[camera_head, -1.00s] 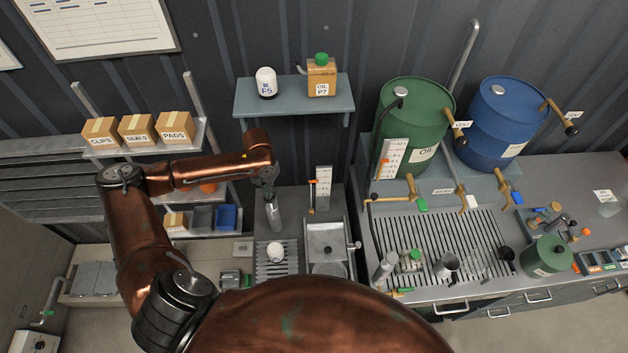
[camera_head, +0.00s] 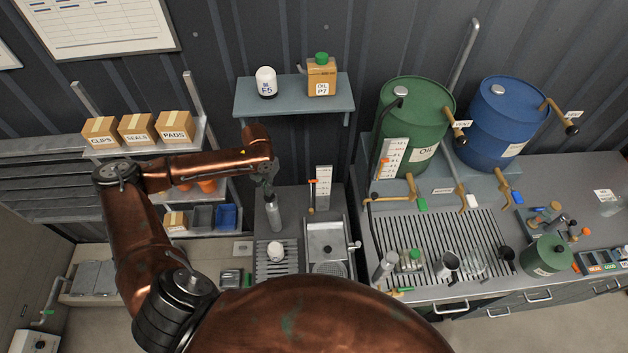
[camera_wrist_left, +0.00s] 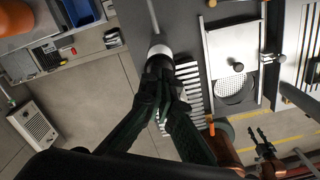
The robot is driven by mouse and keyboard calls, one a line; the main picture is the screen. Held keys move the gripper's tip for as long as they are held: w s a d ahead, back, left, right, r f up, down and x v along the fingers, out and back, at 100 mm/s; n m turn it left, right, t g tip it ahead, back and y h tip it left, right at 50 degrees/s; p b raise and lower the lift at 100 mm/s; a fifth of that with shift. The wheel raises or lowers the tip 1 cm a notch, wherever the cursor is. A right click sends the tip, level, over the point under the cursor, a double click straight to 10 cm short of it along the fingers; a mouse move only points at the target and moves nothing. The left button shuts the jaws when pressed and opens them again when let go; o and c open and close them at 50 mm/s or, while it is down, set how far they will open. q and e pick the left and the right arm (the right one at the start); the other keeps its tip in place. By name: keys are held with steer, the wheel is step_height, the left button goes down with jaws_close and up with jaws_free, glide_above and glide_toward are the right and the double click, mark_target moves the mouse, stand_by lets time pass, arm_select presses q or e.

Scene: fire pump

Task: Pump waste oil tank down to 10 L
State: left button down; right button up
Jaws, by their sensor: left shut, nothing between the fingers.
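My left gripper (camera_wrist_left: 163,95) is shut and empty in the left wrist view. Its fingertips are close to a dark cylinder with a white band (camera_wrist_left: 160,51); I cannot tell whether they touch. In the head view the left wrist hangs over an upright grey cylinder (camera_head: 274,214) beside the slatted drain. A white gauge board with an orange pointer (camera_head: 323,187) stands just right of it, its figures too small to read. No waste oil label is readable. My right gripper (camera_wrist_left: 260,140) shows at the lower right of the left wrist view with its fingers apart.
A sink (camera_head: 325,240) lies right of the slatted drain (camera_head: 264,270), which carries a white canister (camera_head: 275,251). A green oil drum (camera_head: 425,110) with its own gauge (camera_head: 391,158) and a blue drum (camera_head: 492,125) stand further right. A shelf (camera_head: 295,95) hangs above.

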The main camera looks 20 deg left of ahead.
mark_target(270, 200)
stand_by(0.6)
arm_select(q)
steer(key=shift+s+f, duration=0.15)
steer(key=shift+f, duration=3.3)
steer(key=shift+r, duration=0.1)
steer(key=shift+r, duration=3.35)
steer(key=shift+f, duration=0.15)
steer(key=shift+f, duration=3.3)
steer(key=shift+r, duration=3.45)
